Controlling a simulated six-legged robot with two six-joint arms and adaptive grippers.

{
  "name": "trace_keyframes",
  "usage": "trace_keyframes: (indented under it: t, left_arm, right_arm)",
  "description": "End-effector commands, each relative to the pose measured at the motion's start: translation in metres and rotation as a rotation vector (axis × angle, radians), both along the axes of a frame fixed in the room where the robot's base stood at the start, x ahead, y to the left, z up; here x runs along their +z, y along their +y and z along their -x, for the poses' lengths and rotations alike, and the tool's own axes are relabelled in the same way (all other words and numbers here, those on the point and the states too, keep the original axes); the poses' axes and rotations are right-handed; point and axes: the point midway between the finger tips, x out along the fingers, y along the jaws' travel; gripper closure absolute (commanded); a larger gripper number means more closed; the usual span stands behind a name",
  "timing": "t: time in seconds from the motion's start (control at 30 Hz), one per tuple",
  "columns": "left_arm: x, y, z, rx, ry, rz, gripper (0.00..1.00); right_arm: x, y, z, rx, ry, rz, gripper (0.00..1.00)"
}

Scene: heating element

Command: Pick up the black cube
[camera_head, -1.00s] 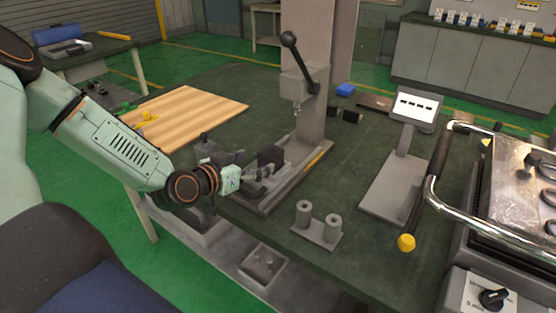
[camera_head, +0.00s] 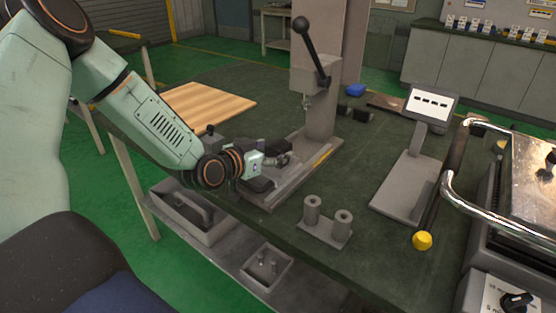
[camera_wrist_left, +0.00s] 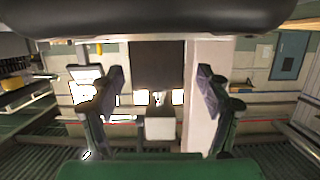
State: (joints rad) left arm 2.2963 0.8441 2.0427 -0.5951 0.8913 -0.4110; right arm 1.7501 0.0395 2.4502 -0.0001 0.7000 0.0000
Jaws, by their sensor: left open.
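Two small black blocks (camera_head: 362,115) lie on the dark green table behind the press; I cannot tell which is the black cube. Another dark block (camera_head: 277,146) sits by the press base, partly behind my gripper. My left gripper (camera_head: 284,161) is low over the front of the press base, beside that dark block. In the left wrist view its two fingers (camera_wrist_left: 160,98) stand wide apart with nothing gripped. A brown upright surface and a pale block (camera_wrist_left: 160,128) show beyond the gap. My right gripper is not in view.
The lever press (camera_head: 320,90) stands close beyond my left gripper. A fixture with two cylinders (camera_head: 325,230) is at the table's front edge. A display stand (camera_head: 400,186) and a chrome-railed machine (camera_head: 470,205) are to the right. A wooden board (camera_head: 208,105) lies at left.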

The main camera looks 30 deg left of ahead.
Motion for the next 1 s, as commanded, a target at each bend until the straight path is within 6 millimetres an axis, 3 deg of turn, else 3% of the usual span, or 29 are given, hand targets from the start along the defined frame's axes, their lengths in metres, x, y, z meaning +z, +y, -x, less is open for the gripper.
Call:
trace_keyframes:
  t: [0.23,0.53,1.0]
  left_arm:
    - [-0.008,-0.005,-0.022,-0.003,0.001,-0.002,0.24]
    - [-0.008,-0.005,-0.025,-0.002,0.001,0.001,0.24]
    - [-0.008,-0.005,-0.024,-0.002,0.001,0.001,0.63]
  right_arm:
    - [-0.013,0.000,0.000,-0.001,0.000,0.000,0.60]
    - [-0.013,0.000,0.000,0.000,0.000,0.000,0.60]
    - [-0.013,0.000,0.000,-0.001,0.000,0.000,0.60]
